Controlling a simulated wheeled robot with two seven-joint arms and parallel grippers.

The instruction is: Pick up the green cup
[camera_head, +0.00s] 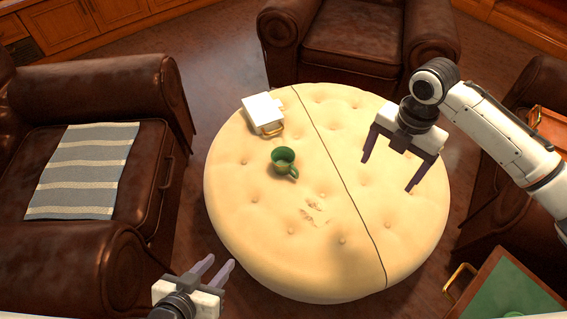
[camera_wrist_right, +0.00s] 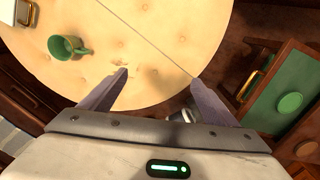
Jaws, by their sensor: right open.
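The cup also shows at the upper left of the right wrist view (camera_wrist_right: 66,48). My right gripper (camera_head: 387,175) is open and empty above the right part of the ottoman, well to the right of the cup. Its two fingers also show spread apart in the right wrist view (camera_wrist_right: 159,76). My left gripper (camera_head: 217,268) is at the lower left, off the ottoman's near left edge, with its fingers apart and nothing between them.
A white box-like object with a brass handle (camera_head: 263,113) lies on the ottoman behind the cup. Brown leather armchairs (camera_head: 335,45) surround the ottoman, one with a grey striped cloth (camera_head: 85,170). A green-panelled case (camera_head: 510,290) is at the lower right. The ottoman's front is clear.

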